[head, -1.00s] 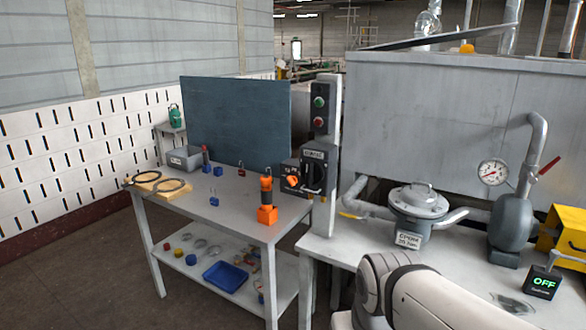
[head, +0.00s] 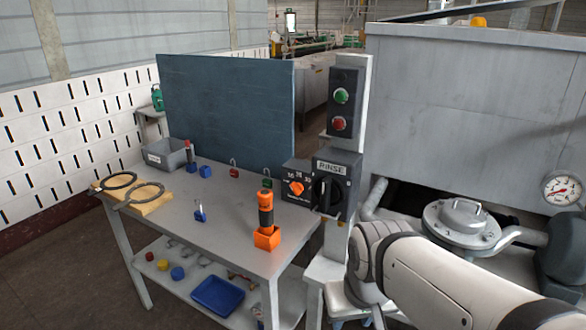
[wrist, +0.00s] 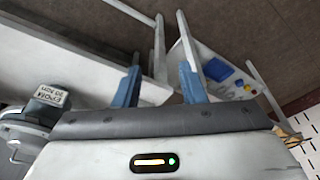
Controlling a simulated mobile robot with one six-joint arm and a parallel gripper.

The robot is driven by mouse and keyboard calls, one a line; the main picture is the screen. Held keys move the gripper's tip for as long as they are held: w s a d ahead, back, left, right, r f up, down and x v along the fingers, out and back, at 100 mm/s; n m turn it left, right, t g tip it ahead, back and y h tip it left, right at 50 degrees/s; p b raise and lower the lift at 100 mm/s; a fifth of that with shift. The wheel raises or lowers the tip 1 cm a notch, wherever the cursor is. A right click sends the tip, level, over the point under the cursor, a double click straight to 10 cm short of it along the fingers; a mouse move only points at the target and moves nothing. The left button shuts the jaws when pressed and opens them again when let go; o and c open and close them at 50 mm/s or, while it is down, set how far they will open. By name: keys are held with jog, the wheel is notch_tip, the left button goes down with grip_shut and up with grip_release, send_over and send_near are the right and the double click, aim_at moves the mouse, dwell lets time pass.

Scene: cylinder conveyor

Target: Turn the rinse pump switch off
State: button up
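The rinse switch (head: 329,193) is a black rotary handle on a dark box labelled RINSE, fixed to a pale post. Its handle looks roughly upright; I cannot read which setting it marks. My gripper (wrist: 158,40) shows in the wrist view with its two fingers apart and nothing between them. It points down toward the floor and table edges, and the switch is not in that view. In the head view my arm covers the area right of and below the switch, and the gripper itself is hidden.
Green (head: 341,96) and red (head: 339,123) buttons sit above the switch. A dial box with an orange knob (head: 296,188) adjoins it on the left. An orange flashlight-like item (head: 265,210) stands in an orange holder (head: 267,238) on the grey table (head: 225,222). A round-lidded vessel (head: 461,218) is at right.

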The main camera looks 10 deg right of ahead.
jog(key=shift+w, duration=0.25)
jog(key=shift+d, duration=0.1)
